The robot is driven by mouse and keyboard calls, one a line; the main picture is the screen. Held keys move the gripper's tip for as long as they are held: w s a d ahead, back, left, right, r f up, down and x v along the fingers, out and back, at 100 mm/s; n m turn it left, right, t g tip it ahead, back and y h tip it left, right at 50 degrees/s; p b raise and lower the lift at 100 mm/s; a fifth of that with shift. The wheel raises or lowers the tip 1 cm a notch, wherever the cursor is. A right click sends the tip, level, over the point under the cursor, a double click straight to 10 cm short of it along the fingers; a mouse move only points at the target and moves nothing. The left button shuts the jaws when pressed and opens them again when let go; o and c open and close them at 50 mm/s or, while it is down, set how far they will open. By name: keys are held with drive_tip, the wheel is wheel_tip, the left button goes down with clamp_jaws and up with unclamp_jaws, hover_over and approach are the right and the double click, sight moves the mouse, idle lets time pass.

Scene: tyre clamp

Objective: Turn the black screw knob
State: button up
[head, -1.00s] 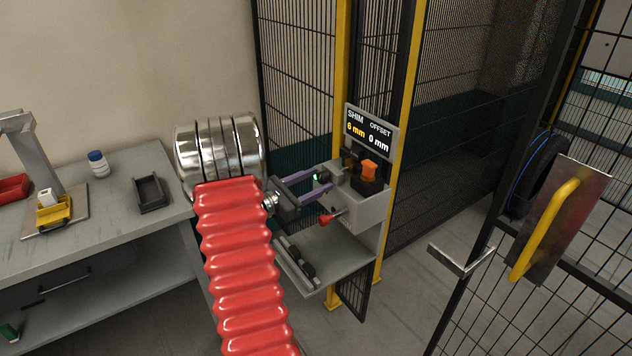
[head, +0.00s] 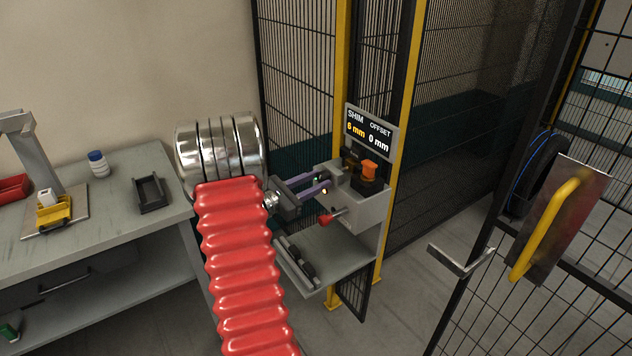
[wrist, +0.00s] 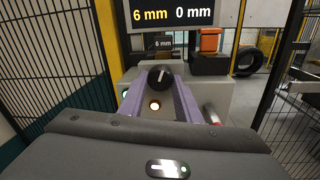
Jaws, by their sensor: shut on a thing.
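The black screw knob (wrist: 159,77) with a white pointer mark sits on the front of the grey clamp box (head: 368,208). In the wrist view its pointer stands close to upright. My gripper (head: 325,184) reaches the box from the left with two purple fingers. In the wrist view the fingers lie on either side of the knob, and my gripper (wrist: 158,84) is shut on it. In the head view the fingers largely hide the knob. A display (head: 369,133) above the box reads SHIM 6 mm, OFFSET 0 mm.
A red-tipped lever (head: 325,219) sticks out of the box just below the fingers. An orange block (head: 369,170) is on top. A grey shelf (head: 340,258) lies beneath. Mesh fencing with a yellow post (head: 398,150) stands behind. A workbench (head: 110,212) is at the left.

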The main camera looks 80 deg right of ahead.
drive_tip(key=shift+n, duration=0.4)
drive_tip(key=o, duration=1.1)
drive_tip(key=shift+c, duration=0.2)
drive_tip(key=v, duration=1.3)
drive_tip(key=shift+w+a, duration=0.2)
drive_tip(key=shift+a, duration=0.15)
